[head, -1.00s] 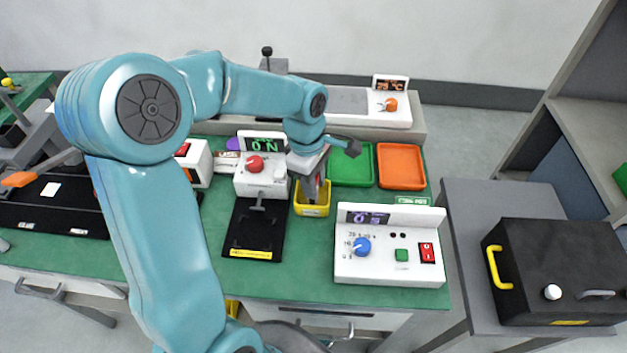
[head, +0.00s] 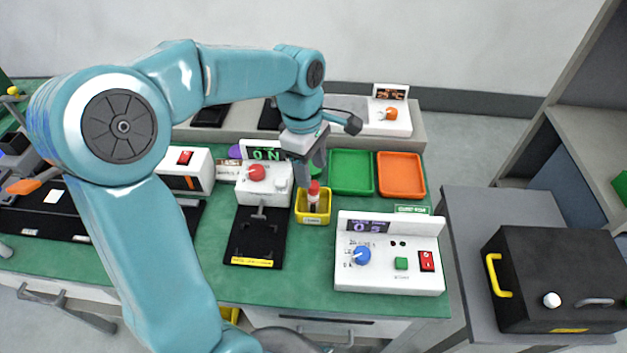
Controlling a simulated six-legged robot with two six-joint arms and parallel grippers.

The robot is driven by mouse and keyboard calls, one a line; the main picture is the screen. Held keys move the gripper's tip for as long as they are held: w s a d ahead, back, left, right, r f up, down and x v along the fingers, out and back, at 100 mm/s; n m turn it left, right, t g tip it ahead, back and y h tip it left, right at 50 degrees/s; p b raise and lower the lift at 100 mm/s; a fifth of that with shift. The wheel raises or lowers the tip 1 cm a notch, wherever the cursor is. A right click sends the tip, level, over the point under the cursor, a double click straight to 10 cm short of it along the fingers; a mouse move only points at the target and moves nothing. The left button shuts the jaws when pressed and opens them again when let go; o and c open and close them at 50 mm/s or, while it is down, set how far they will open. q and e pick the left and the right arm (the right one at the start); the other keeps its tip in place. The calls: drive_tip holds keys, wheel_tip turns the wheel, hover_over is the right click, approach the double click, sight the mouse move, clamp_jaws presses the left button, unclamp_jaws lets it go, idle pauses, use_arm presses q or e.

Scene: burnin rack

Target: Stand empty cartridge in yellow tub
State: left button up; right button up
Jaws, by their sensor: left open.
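The yellow tub (head: 313,218) stands on the green bench mat, between the black fixture plate and the white box with the blue knob. A cartridge with a red top (head: 314,188) and a pale, dark-banded body stands roughly upright in the tub. Its lower end is hidden by the tub's front wall. My left gripper (head: 308,172) is open just above and slightly left of the cartridge's red top, pointing down. Whether a finger still touches the cartridge is too small to tell. My right gripper does not show.
A green tray (head: 351,188) and an orange tray (head: 401,193) lie behind and right of the tub. The white box with the blue knob (head: 390,278) is close on its right. The white unit with the red knob (head: 254,186) and its black plate (head: 243,248) are close on its left.

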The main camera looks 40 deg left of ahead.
use_arm(q)
drive_tip(key=r, duration=0.4)
drive_tip(key=shift+a+r, duration=0.25)
drive_tip(key=shift+r, duration=0.05)
